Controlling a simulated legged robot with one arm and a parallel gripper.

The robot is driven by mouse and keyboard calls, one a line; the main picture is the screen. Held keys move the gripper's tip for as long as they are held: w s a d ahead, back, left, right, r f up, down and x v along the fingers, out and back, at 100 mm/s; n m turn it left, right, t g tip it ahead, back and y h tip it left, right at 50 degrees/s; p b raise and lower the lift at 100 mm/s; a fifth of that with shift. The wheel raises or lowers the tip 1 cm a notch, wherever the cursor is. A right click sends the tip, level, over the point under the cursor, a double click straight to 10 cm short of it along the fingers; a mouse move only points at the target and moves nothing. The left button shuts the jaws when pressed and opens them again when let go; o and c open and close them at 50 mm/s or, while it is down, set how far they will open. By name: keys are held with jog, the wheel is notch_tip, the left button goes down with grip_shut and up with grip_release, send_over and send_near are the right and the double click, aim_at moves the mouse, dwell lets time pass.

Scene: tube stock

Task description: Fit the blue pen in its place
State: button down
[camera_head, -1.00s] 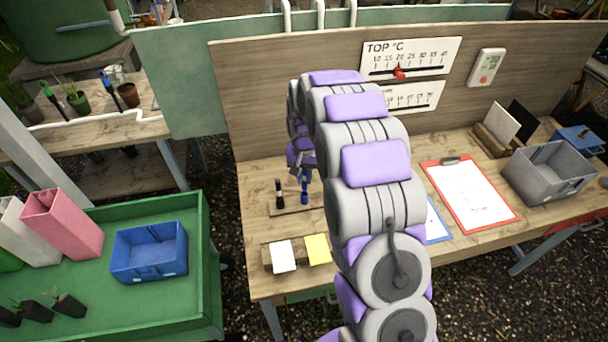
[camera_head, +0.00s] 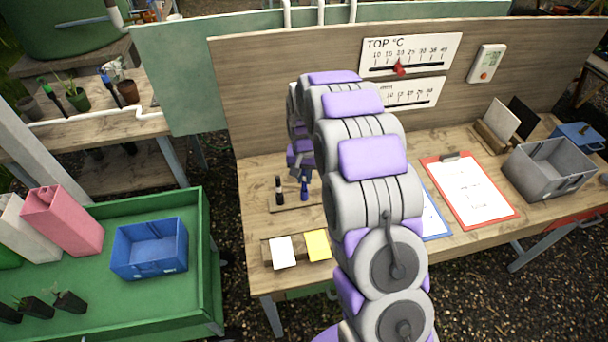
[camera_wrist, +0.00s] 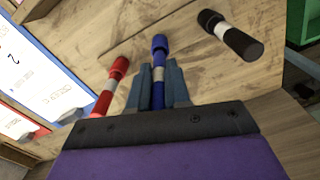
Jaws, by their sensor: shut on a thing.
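The blue pen (camera_head: 304,189) is held upright in my gripper (camera_wrist: 160,78), with both fingers closed around its body in the wrist view (camera_wrist: 158,54). In the head view it is just right of the black pen (camera_head: 279,189), over a low wooden holder (camera_head: 284,209). The black pen also shows at the right in the wrist view (camera_wrist: 232,36). A red pen (camera_wrist: 112,84) stands on the other side of the blue pen; my arm hides it in the head view. Whether the blue pen's lower end is seated in the holder or above it cannot be told.
A white card (camera_head: 281,252) and a yellow card (camera_head: 317,245) lie in front of the holder. A red clipboard (camera_head: 430,168) and a grey bin (camera_head: 550,190) are to the right. A wooden backboard (camera_head: 260,100) rises behind the bench.

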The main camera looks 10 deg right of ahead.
aim_at(304, 191)
jog(key=shift+f, duration=0.1)
jog(key=shift+f, duration=1.5)
jog(key=c, duration=1)
grip_release()
jog(key=shift+r, duration=0.1)
notch_tip(304, 191, up, 15)
jog(key=shift+w+r+p, duration=0.1)
jog(key=shift+r+p, duration=0.1)
jog(key=shift+p, duration=0.95)
jog(key=shift+r, duration=0.85)
